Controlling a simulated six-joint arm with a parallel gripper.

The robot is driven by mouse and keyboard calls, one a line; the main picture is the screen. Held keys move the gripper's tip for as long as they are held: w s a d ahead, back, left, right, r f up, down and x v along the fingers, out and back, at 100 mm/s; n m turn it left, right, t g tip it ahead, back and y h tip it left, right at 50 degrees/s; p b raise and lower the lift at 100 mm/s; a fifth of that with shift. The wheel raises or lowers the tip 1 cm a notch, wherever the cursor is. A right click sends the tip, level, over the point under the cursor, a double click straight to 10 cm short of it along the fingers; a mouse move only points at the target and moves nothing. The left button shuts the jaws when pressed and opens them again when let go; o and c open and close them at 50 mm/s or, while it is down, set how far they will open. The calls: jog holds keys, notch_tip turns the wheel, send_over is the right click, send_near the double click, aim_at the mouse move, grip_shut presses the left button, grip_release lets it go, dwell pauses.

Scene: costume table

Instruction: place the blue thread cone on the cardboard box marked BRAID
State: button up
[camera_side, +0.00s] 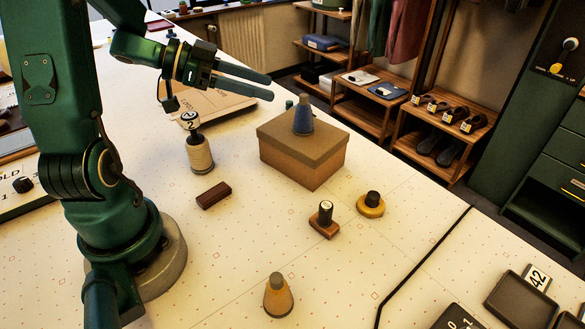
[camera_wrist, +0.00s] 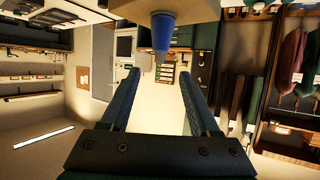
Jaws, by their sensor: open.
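The blue thread cone (camera_side: 303,117) stands upright on top of a closed cardboard box (camera_side: 291,160) in the side view. No BRAID marking is readable on the faces I see. My gripper (camera_side: 270,87) is open and empty, up and to the left of the cone and apart from it. In the wrist view the cone (camera_wrist: 163,35) shows at the top, beyond the spread fingers of my gripper (camera_wrist: 162,82).
A numbered spool (camera_side: 200,155), a dark red block (camera_side: 214,195), a stamp (camera_side: 324,220), a yellow weight (camera_side: 371,205) and an orange cone (camera_side: 278,297) stand around the box. The table front is mostly clear.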

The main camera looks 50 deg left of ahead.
jog(key=w+a+r+n+t+y, duration=0.3)
jog(key=w+a+r+n+y, duration=0.1)
jog(key=r+y, duration=0.6)
jog(key=s+d+f+n+g+h, duration=0.1)
jog(key=s+d+f+g, duration=0.3)
jog(key=s+d, duration=0.4)
jog(key=s+d+f+n+g+h, duration=0.1)
jog(key=s+d+f+g+h, duration=0.1)
jog(key=s+d+f+g, duration=0.3)
jog(key=s+d+f, duration=0.1)
jog(key=s+d, duration=0.1)
jog(key=s, duration=0.2)
jog(key=shift+d+f, duration=0.15)
jog(key=shift+d, duration=0.25)
